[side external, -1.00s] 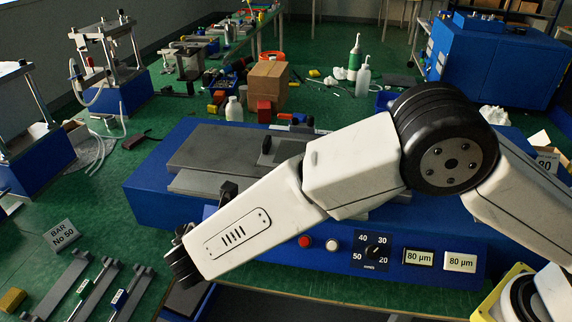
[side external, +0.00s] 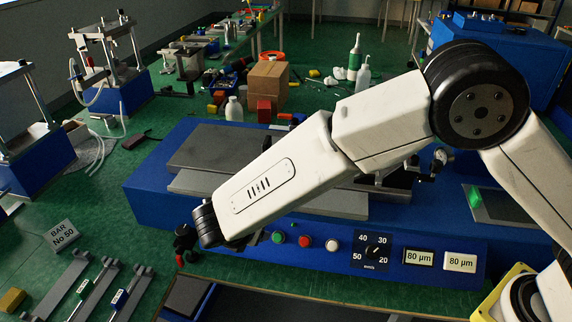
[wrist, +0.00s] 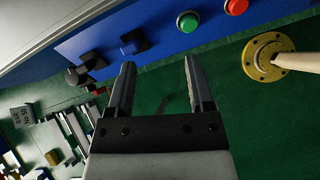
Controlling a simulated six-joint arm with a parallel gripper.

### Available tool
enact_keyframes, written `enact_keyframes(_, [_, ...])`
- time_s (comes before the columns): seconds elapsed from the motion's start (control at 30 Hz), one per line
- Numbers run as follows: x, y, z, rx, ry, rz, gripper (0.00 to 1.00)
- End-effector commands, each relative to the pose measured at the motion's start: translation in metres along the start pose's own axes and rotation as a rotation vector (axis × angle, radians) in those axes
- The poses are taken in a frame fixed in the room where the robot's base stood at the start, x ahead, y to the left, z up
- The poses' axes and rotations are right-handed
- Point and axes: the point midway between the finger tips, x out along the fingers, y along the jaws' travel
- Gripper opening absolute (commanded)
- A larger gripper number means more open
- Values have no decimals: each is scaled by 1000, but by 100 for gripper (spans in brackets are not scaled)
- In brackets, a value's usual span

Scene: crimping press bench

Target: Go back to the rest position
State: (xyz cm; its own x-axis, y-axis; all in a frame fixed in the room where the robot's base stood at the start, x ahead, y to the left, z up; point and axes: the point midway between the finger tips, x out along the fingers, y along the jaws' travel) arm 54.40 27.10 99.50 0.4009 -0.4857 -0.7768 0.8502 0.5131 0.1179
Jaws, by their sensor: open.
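My gripper (wrist: 160,65) shows in the wrist view with its two dark fingers spread apart and nothing between them. The fingers point toward the green mat and the blue front of the press (wrist: 215,32). In the side view, my white forearm reaches down and left across the press (side external: 160,180), ending near its front left corner. My fingers cannot be made out clearly there. The grey bed of the press (side external: 215,148) is partly hidden behind my arm.
The press front carries a green button (side external: 278,238), a red button (side external: 305,242), a white button, a dial (side external: 376,251) and two "80 µm" displays. Several grey bars (side external: 100,290) lie at the lower left beside a "BAR No 50" sign (side external: 63,236). Bottles and a cardboard box (side external: 268,80) stand behind.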

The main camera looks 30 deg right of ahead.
Motion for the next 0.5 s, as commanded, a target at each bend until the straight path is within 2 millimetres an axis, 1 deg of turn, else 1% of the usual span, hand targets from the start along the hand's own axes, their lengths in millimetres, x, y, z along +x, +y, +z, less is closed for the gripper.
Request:
enact_keyframes(0.03, [2, -7, 9, 76, 53, -23, 68])
enact_keyframes(0.2, [4, -34, 30, 385, 248, -108, 68])
enact_keyframes(0.4, [-1, -58, 54, 765, 434, -190, 68])
enact_keyframes(0.5, [-2, -68, 66, 945, 500, -225, 68])
